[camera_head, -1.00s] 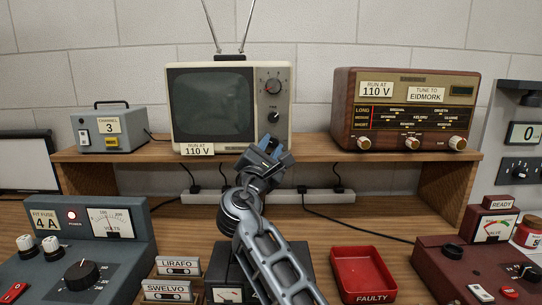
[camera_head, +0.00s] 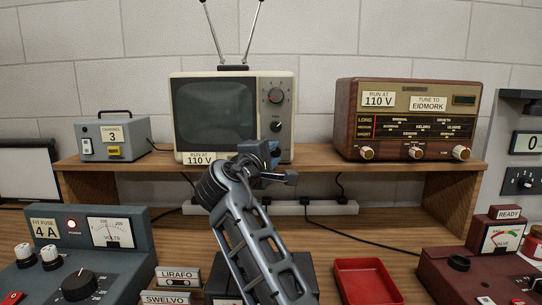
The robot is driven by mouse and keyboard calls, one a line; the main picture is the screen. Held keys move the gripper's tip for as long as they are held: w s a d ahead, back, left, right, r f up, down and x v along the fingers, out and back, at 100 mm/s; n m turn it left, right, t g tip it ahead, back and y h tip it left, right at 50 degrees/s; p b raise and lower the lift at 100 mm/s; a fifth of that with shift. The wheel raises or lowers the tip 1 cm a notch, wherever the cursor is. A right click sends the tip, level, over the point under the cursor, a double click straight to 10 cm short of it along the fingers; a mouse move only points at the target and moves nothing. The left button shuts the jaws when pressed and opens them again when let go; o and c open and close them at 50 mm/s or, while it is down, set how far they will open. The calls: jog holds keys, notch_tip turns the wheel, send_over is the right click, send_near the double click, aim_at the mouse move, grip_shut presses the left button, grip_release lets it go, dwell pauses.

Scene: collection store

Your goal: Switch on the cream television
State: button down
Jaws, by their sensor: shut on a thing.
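The cream television (camera_head: 233,119) stands on the wooden shelf, with a dark grey, blank screen (camera_head: 214,115). Its right panel shows an upper dial (camera_head: 276,96) with a red mark and a smaller dark knob (camera_head: 276,126) below. A "RUN AT 110 V" card (camera_head: 199,158) is at its lower left front. My gripper (camera_head: 270,150) is at the lower right of the television's front, below the smaller knob. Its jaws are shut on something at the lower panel. My gripper hides that part, so I cannot tell its shape.
A brown radio (camera_head: 407,118) stands right of the television and a grey "CHANNEL 3" box (camera_head: 113,137) left. A power strip (camera_head: 312,208) lies below the shelf. A blue-grey voltmeter unit (camera_head: 110,268), a red tray (camera_head: 366,282) and a maroon tester (camera_head: 480,275) are on the bench.

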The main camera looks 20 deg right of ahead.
jog(key=shift+f+m, duration=0.1)
jog(key=shift+m, duration=0.2)
jog(key=shift+d, duration=0.1)
jog(key=c, duration=0.9)
grip_release()
jog(key=shift+o, duration=0.2)
jog(key=v, duration=0.8)
jog(key=shift+b, duration=0.45)
jog(key=shift+r, duration=0.2)
